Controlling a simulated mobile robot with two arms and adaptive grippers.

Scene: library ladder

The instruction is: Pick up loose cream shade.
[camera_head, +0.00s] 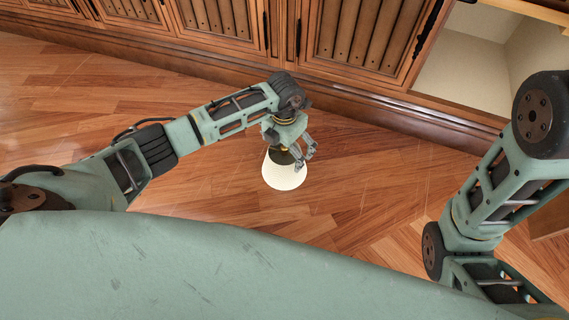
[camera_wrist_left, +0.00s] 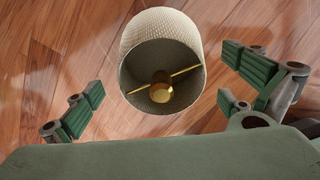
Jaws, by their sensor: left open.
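The cream shade (camera_head: 285,174) is on the wooden floor, below and partly behind my left gripper (camera_head: 305,154) in the head view. In the left wrist view the cream shade (camera_wrist_left: 160,55) has a woven outside, and its open end faces the camera. A brass fitting with a thin crossbar shows inside it. My left gripper (camera_wrist_left: 165,105) is open, with green-padded fingers on both sides of the view and the shade between and beyond them. I cannot tell from these views whether any finger touches it. My right gripper is out of view; only my right arm shows.
Wooden cabinets (camera_head: 225,25) with slatted doors and a dark plinth run along the back of the floor. An open pale compartment (camera_head: 470,55) is at the upper right. The wooden floor (camera_head: 370,175) right of the shade is clear.

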